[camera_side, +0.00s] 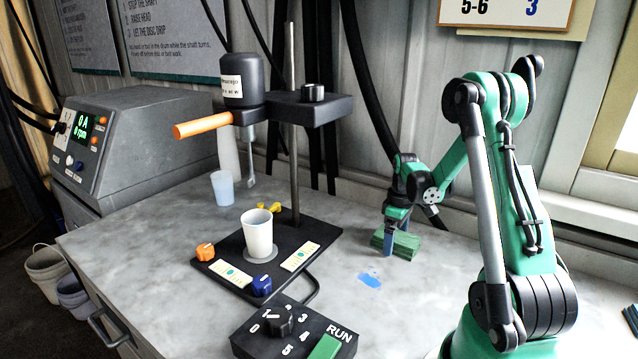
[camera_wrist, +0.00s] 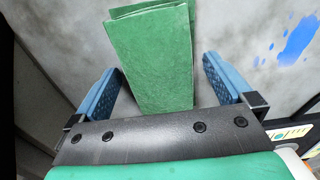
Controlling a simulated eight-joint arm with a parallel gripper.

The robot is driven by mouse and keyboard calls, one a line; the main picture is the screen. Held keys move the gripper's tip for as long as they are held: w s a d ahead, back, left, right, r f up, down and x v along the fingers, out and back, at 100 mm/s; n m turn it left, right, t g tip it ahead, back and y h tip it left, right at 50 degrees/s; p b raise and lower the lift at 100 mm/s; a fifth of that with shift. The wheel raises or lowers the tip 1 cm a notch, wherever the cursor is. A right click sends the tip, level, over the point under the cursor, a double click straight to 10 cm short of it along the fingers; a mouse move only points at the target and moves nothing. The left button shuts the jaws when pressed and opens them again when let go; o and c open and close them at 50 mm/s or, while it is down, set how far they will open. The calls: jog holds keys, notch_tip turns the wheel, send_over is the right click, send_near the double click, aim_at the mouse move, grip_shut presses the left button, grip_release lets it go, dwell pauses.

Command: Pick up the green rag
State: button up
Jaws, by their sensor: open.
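The green rag (camera_side: 397,243) lies folded on the grey worktop, to the right of the black stand base in the side view. In the wrist view the green rag (camera_wrist: 155,55) lies ahead of and between the two blue fingers, with its near end in the gap. My gripper (camera_side: 388,243) is low over the rag with its fingers pointing down. In the wrist view my gripper (camera_wrist: 160,82) is open, with bare worktop showing between the rag and each finger. Its right finger is farther from the rag than its left. The side view hides part of the rag behind the fingers.
A black stand base (camera_side: 268,262) carries a white cup (camera_side: 257,234), with a motor head (camera_side: 243,80) above. A control box (camera_side: 293,325) stands in front. A blue spill (camera_side: 370,280) marks the worktop near the rag. The worktop around the rag is mostly clear.

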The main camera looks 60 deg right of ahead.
aim_at(396, 236)
jog(key=c, duration=1.1)
jog(key=shift+r, duration=0.1)
notch_tip(396, 236, up, 20)
